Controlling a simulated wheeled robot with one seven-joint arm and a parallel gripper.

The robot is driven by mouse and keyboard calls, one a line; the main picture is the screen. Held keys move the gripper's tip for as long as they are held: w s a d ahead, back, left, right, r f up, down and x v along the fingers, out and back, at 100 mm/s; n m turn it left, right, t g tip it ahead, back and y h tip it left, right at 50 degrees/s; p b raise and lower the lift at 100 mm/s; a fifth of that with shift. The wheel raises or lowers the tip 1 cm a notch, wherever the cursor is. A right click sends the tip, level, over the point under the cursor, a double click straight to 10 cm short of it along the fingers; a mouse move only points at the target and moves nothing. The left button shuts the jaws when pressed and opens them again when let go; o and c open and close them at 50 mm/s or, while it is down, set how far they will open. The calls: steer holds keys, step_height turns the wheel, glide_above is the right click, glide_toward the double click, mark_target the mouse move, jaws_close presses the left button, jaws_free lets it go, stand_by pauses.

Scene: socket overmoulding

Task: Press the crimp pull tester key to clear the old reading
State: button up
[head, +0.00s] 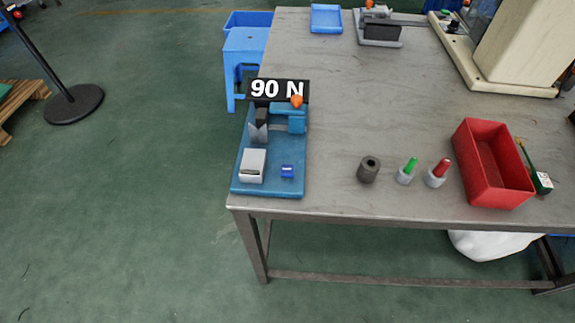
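The crimp pull tester (270,187) is a blue-based device at the left front corner of the grey table. A small blue block (287,171), which looks like the key, sits at the front right of the base. A light grey box (253,165) stands to its left. Behind them are a grey V-shaped jaw (259,131) and a blue clamp with an orange knob (297,101). My gripper is not in view.
On the table (335,120), right of the tester, stand a dark cylinder (368,169), a green-topped holder (407,171), a red-topped holder (438,173) and a red bin (494,165). A blue stool (245,40) stands behind left. The table's middle is clear.

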steer(key=shift+c, duration=0.2)
jaws_close()
stand_by(1.4)
